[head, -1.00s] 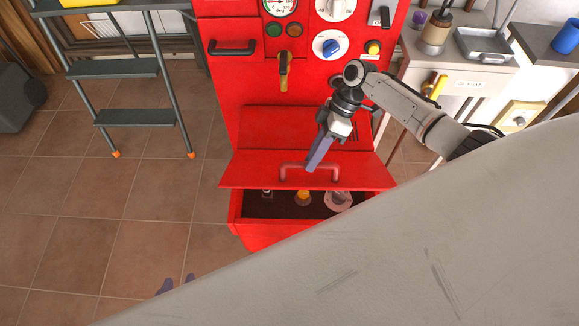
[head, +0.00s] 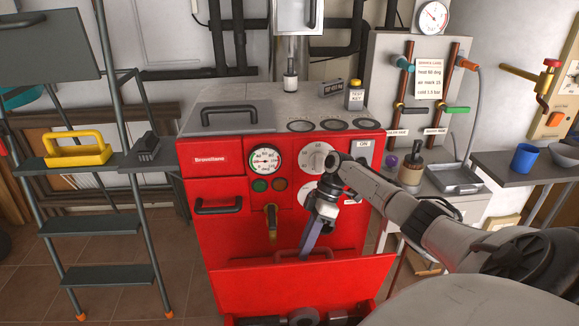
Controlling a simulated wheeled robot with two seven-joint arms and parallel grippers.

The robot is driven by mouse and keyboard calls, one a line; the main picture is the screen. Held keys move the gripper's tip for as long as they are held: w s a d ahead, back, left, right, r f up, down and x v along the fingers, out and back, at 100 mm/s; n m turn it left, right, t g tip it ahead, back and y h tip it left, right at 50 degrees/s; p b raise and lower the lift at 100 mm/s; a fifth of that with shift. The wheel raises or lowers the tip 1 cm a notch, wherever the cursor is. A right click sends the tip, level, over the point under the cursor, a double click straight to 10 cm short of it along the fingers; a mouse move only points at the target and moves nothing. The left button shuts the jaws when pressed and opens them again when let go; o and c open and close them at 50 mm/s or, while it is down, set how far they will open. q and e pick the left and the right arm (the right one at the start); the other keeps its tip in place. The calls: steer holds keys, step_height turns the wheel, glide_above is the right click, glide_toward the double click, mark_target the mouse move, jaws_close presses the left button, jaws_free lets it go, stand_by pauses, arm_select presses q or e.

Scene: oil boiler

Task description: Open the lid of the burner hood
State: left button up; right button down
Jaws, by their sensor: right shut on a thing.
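The burner hood lid (head: 300,288) is a red panel at the front bottom of the red boiler. It stands raised, its wide free edge up, with what looks like its inner face toward me. Its red bar handle (head: 284,256) shows just above that edge. My right gripper (head: 308,250) reaches in from the right and is shut on the handle; the fingertips' grip is partly hidden. Below the lid, burner parts (head: 302,317) show at the picture's bottom edge, cut off. My left gripper is out of view.
A gauge (head: 265,160), a dial (head: 316,158) and a brass lever (head: 271,222) are on the boiler front close to my right gripper. A ladder (head: 110,215) with a yellow-handled box stands at left. Side tables flank the right. The floor at lower left is free.

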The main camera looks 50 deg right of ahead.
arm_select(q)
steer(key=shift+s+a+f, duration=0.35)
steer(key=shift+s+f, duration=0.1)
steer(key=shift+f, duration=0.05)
arm_select(e)
steer(key=shift+d+f, duration=0.2)
steer(key=shift+f, duration=0.4)
steer(key=c, duration=1.9)
jaws_free()
steer(key=shift+f, duration=0.1)
steer(key=shift+o, duration=1.3)
steer(key=shift+w+d, duration=0.1)
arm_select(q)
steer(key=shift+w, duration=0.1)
arm_select(e)
steer(key=v, duration=0.7)
steer(key=shift+r, duration=0.4)
steer(key=shift+w+d, duration=0.1)
